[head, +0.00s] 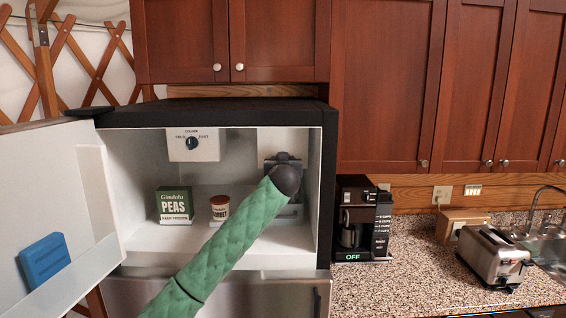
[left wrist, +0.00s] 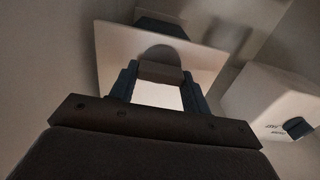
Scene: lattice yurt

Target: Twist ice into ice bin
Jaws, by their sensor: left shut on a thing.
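The open freezer compartment (head: 240,252) is in front of me in the head view. My left arm, in a green sleeve, reaches into its right side. In the left wrist view my left gripper (left wrist: 160,88) is shut on a small brownish-grey knob (left wrist: 160,72), in front of a pale panel (left wrist: 112,48) with a grey rounded shape behind. In the head view the dark wrist hides the fingertips and most of the ice unit. A grey piece (head: 292,212), perhaps the ice bin, shows partly below the wrist. No ice is visible. My right gripper is not in view.
A peas box (head: 173,205) and a small lidded tub (head: 220,207) stand on the freezer floor left of my arm. A dial box (head: 193,146) hangs above them. The open door (head: 85,200) is at left. A coffee maker (head: 362,220) and toaster (head: 493,255) stand right.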

